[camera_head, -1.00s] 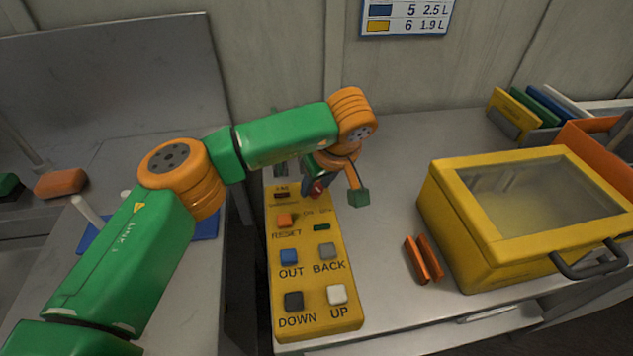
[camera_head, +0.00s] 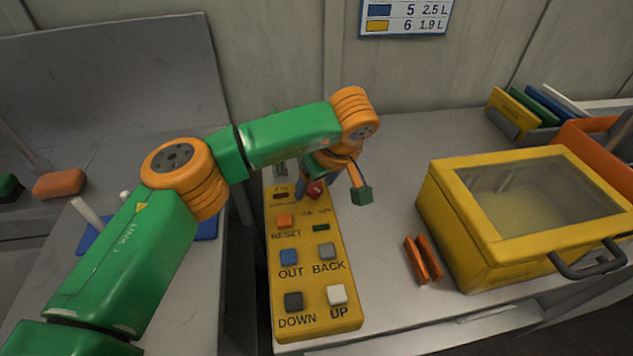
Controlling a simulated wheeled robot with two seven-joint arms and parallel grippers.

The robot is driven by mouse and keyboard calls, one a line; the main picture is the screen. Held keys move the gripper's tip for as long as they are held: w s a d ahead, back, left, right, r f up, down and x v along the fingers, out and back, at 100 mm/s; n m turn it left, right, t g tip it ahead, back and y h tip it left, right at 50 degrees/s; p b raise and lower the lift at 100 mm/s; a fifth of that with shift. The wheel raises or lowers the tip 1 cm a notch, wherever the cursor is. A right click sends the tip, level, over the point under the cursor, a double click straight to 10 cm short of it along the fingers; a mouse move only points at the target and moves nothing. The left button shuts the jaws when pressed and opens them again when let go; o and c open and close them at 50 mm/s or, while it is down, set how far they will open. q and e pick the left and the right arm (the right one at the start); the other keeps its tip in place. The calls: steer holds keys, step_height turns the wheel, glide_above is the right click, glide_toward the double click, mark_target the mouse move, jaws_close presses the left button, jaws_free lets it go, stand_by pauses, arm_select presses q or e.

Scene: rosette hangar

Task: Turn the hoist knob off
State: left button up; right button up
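The yellow hoist control panel (camera_head: 308,277) lies on the grey bench, with labelled buttons for RESET, OUT, BACK, DOWN and UP. A red knob (camera_head: 315,189) shows near its far end, partly hidden by my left arm. My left gripper (camera_head: 331,193) is over that far end, with one green-tipped finger (camera_head: 362,195) to the right of the knob. The other fingertip is hard to make out, at the knob's left. I cannot tell whether the fingers touch the knob, or which way the knob points. My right gripper is not in view.
A yellow box with a clear lid and dark handle (camera_head: 525,215) stands to the right. Two orange pieces (camera_head: 423,259) lie beside it. An orange bin (camera_head: 600,150) and coloured folders (camera_head: 540,105) are at the back right.

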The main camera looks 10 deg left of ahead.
arm_select(q)
steer(key=shift+r, duration=0.1)
steer(key=b+v, duration=0.1)
steer(key=v, duration=0.6)
